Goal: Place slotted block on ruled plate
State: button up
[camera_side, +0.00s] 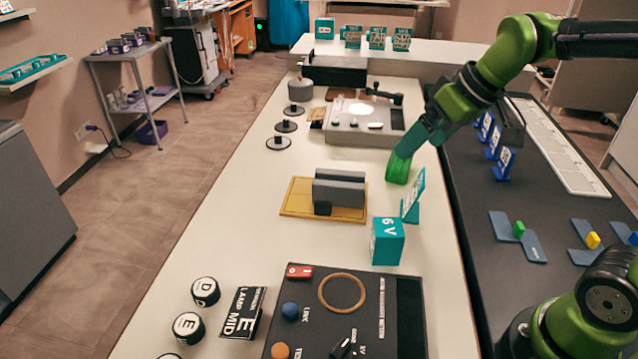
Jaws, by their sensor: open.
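A grey block with a lengthwise slot (340,194) stands upright on a flat yellow-brown plate (297,203) in the middle of the long white table. They look like the slotted block and the ruled plate; ruling lines on the plate are too small to make out.
A teal 6 V box (387,241) and a tilted teal card stand (414,197) are right of the plate, close to my gripper. A black panel (345,310) with a ring and knobs lies in front. Black discs (279,143) stand behind left. The table left of the plate is clear.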

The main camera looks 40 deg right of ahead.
jog(key=s+f+m+t, duration=0.1)
jog(key=s+m, duration=0.3)
jog(key=s, duration=0.5)
jog(key=shift+a+f+t, duration=0.15)
jog(key=shift+f+t, duration=0.15)
jog(key=shift+f, duration=0.05)
